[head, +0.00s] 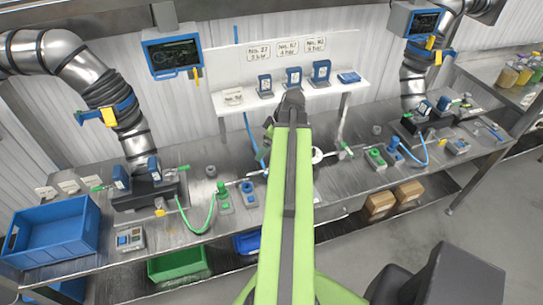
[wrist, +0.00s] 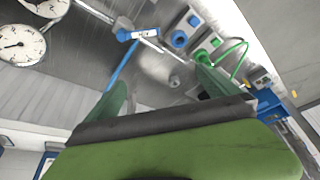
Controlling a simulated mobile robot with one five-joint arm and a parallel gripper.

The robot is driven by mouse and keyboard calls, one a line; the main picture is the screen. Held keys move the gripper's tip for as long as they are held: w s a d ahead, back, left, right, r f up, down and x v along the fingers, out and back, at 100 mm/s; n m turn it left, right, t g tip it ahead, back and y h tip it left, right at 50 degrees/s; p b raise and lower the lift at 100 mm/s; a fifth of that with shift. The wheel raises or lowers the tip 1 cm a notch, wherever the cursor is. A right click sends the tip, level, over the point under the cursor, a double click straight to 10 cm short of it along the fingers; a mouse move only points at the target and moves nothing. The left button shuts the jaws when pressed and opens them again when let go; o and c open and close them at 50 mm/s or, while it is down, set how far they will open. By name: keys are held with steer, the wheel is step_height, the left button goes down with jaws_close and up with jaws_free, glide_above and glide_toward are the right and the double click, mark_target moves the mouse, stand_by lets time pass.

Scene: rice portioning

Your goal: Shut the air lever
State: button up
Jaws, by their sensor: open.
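My gripper (wrist: 163,92) is open in the wrist view, its two green fingers apart with nothing between them. Beyond the fingertips, a blue valve handle (wrist: 124,35) sits on a metal pipe with a blue hose below it; it looks like the air lever, but I cannot tell for sure. The handle is apart from the fingers. In the head view my arm reaches over the steel bench, and my gripper (head: 288,108) shows dark at its far end. My arm hides the bench middle there, so I cannot make out the same handle.
Two round gauges (wrist: 22,45) are at the wrist view's upper left. Blue and green push-button boxes (wrist: 180,38) stand near the pipe, with a green hose (wrist: 238,50). In the head view, a blue crate (head: 55,235) sits at the bench's left end, and a shelf (head: 235,105) stands behind.

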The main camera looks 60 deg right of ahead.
steer(key=s+d+r+m, duration=0.1)
steer(key=s+d+m, duration=0.1)
steer(key=s+d, duration=0.3)
steer(key=shift+h, duration=0.3)
steer(key=b+x, duration=1)
steer(key=x, duration=0.1)
steer(key=b+x, duration=0.5)
steer(key=shift+s+a+f+b, duration=0.25)
steer(key=shift+a+f+b, duration=0.15)
steer(key=shift+f, duration=0.15)
steer(key=shift+r, duration=0.1)
steer(key=shift+c, duration=0.4)
